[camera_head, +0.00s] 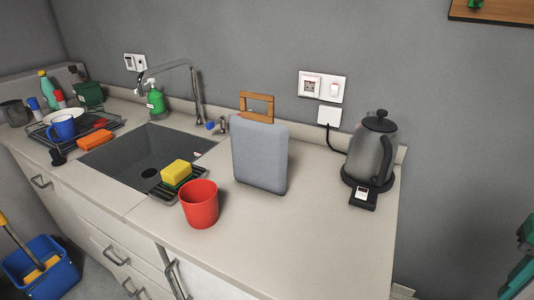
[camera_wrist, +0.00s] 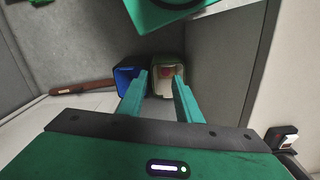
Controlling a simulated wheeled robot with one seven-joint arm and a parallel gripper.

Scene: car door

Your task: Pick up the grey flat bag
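The grey flat bag (camera_head: 260,155) stands upright on the pale counter, right of the sink, in the head view. A brown wooden loop (camera_head: 257,97) rises at its top edge; I cannot tell whether it belongs to the bag or stands behind it. My gripper (camera_wrist: 162,75) shows in the wrist view with its two green fingers apart and nothing between them. The bag is not seen in the wrist view, so the gripper is away from it. Green parts at the right edge of the head view look like my arm.
A red cup (camera_head: 200,205) stands left in front of the bag. A dark kettle (camera_head: 373,150) stands to its right, near a wall socket (camera_head: 322,86). The sink (camera_head: 140,160) and a yellow sponge (camera_head: 176,172) are left. The counter's front right is clear.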

